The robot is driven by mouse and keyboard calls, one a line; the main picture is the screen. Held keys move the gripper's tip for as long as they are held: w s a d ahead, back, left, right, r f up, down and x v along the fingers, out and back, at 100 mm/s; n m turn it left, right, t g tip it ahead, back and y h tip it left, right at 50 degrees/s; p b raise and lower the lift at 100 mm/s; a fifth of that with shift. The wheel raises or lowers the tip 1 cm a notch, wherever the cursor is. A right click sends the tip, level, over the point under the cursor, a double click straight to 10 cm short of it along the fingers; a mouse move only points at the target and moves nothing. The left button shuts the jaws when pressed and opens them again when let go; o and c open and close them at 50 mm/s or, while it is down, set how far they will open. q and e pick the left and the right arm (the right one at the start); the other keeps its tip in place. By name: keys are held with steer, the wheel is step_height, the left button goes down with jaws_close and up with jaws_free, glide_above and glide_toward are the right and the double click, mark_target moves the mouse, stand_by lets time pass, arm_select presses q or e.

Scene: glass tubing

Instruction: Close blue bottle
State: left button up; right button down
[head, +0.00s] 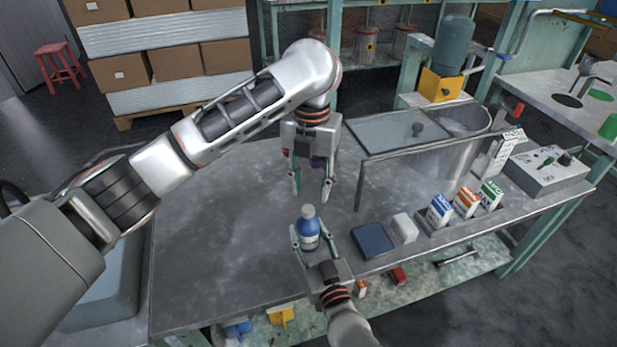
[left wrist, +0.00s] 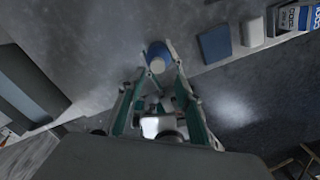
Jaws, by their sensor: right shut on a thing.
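The blue bottle (head: 308,227), with a pale label and a blue upper part, stands upright near the table's front edge. My right gripper (head: 311,240) is shut around its lower body from the front. My left gripper (head: 312,194) is open and points down, its fingertips a little above and behind the bottle, with nothing visible between them. In the left wrist view, the bottle (left wrist: 157,54) shows beyond my left fingers as a blue and pale shape.
A dark blue pad (head: 373,241) and a white block (head: 405,228) lie right of the bottle. Several labelled cartons (head: 464,203) stand farther right. A metal tank (head: 440,160) with a frame stands behind. The table's left part (head: 220,235) is clear.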

arm_select(q)
steer(key=n, duration=0.5)
steer(key=shift+r+n, duration=0.25)
steer(key=shift+n, duration=0.05)
steer(key=n, duration=0.6)
steer(key=shift+r+n, duration=0.2)
steer(key=shift+n, duration=0.2)
steer(key=n, duration=0.5)
steer(key=shift+r, duration=0.15)
steer(key=n, duration=0.5)
steer(key=shift+a+r+n, duration=0.1)
steer(key=shift+r+n, duration=0.05)
steer(key=shift+n, duration=0.15)
steer(key=n, duration=0.3)
steer(key=shift+n, duration=0.3)
steer(key=n, duration=0.3)
steer(key=shift+w+a+r, duration=0.1)
steer(key=shift+r, duration=0.05)
steer(key=n, duration=0.4)
steer(key=shift+r+n, duration=0.1)
steer(key=shift+n, duration=0.2)
